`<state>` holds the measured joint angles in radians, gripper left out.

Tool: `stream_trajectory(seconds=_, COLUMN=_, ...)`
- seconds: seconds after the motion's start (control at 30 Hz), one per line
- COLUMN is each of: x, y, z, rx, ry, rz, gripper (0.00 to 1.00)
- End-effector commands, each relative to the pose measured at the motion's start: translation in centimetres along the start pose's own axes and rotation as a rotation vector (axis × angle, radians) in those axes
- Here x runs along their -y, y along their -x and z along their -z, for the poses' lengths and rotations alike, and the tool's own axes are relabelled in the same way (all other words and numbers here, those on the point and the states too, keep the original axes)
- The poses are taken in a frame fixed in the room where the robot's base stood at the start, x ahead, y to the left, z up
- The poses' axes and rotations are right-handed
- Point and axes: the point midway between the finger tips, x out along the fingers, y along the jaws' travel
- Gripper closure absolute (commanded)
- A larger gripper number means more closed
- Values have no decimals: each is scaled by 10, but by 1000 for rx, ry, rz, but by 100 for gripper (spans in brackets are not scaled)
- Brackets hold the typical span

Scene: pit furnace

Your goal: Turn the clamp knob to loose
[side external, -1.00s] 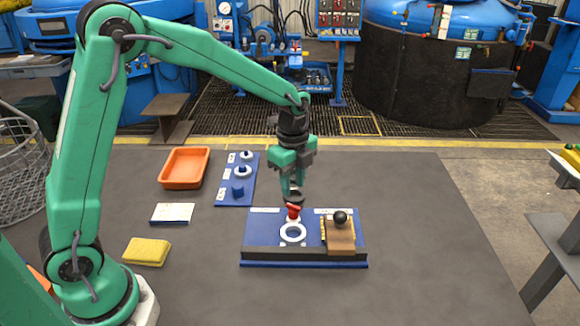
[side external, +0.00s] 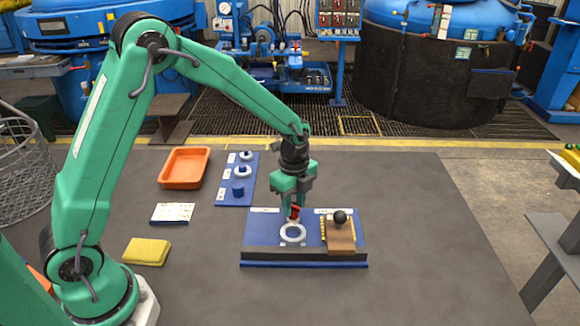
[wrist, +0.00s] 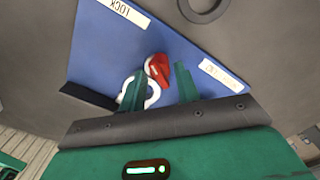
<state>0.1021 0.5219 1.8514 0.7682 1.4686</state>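The clamp knob is a small red piece (side external: 295,211) at the white ring (side external: 292,234) on the blue board (side external: 262,228). My gripper (side external: 294,208) points down right over the red knob and partly hides it. In the wrist view, the red knob (wrist: 157,68) lies between the two green fingers, which stand apart with gaps visible. The white ring (wrist: 153,96) shows just below it, partly covered by a finger. One label on the board (wrist: 128,12) reads LOCK; the other label (wrist: 221,74) is too blurred to read.
Right of the knob, a brown block (side external: 341,237) with a black ball (side external: 340,217) sits on the same board. An orange tray (side external: 185,168), a blue panel with knobs (side external: 236,180), a white card (side external: 172,213) and a yellow sponge (side external: 146,252) lie left. The table's right side is clear.

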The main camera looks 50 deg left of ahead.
Motion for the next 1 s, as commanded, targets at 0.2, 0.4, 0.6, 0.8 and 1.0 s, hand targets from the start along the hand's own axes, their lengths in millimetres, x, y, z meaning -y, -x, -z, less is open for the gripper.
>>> stream_trajectory(seconds=0.2, x=0, y=-13, z=0, rx=0, ry=0, rz=-1, gripper=68)
stream_trajectory(seconds=0.4, x=0, y=-14, z=0, rx=0, ry=0, rz=0, gripper=68)
stream_trajectory(seconds=0.6, x=0, y=-14, z=0, rx=0, ry=0, rz=0, gripper=90)
stream_trajectory(seconds=0.8, x=0, y=-14, z=0, rx=0, ry=2, rz=0, gripper=100)
stream_trajectory(seconds=1.0, x=0, y=-14, z=0, rx=0, ry=26, rz=0, gripper=100)
